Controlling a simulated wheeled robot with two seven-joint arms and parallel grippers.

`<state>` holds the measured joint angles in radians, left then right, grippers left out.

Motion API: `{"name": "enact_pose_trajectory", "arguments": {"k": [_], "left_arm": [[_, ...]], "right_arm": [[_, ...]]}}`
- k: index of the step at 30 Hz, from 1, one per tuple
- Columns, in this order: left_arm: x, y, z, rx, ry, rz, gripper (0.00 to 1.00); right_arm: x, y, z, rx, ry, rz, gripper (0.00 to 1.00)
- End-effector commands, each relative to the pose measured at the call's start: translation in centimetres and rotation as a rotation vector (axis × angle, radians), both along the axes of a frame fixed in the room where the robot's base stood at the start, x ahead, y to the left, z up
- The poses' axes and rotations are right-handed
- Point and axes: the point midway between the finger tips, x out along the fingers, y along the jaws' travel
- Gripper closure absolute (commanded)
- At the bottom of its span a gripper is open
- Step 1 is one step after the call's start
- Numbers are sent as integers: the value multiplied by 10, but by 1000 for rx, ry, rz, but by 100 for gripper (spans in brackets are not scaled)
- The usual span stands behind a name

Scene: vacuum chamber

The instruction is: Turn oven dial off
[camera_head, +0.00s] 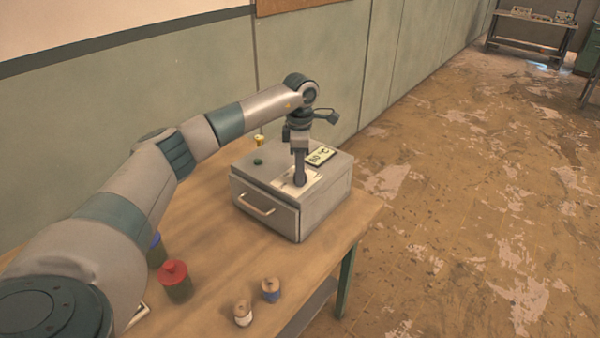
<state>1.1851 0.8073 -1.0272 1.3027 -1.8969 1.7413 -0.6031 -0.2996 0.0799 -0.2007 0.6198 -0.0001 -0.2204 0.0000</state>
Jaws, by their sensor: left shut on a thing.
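The oven (330,205) is a grey box with a handle (257,205) on its front, standing on the wooden table. Its top has a pale panel (282,186), a small dark green knob (258,161) and a dark and yellow display plate (320,155). My left gripper (300,182) points straight down at the pale panel, shut on the oven dial. The fingers hide the dial, so its setting cannot be read. My right gripper is out of view.
A red-capped jar (174,281) and a blue-topped jar (156,252) stand beside my left arm. Two small spools or bottles, one pale (243,313) and one blue-banded (270,290), stand near the table's (215,255) right edge. A wall runs behind.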

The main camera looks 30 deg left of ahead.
Motion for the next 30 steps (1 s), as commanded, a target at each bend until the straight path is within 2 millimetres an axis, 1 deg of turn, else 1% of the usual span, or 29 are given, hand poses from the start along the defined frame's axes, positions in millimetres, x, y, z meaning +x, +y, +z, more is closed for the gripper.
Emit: {"name": "enact_pose_trajectory", "arguments": {"k": [8,15,24,30], "left_arm": [[1,0,0,0,-4,211,92],[1,0,0,0,-4,438,92],[1,0,1,-1,-3,708,92],[1,0,1,0,-3,840,92]], "right_arm": [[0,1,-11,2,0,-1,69],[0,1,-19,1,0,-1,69],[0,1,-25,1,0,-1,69],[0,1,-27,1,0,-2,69]]}}
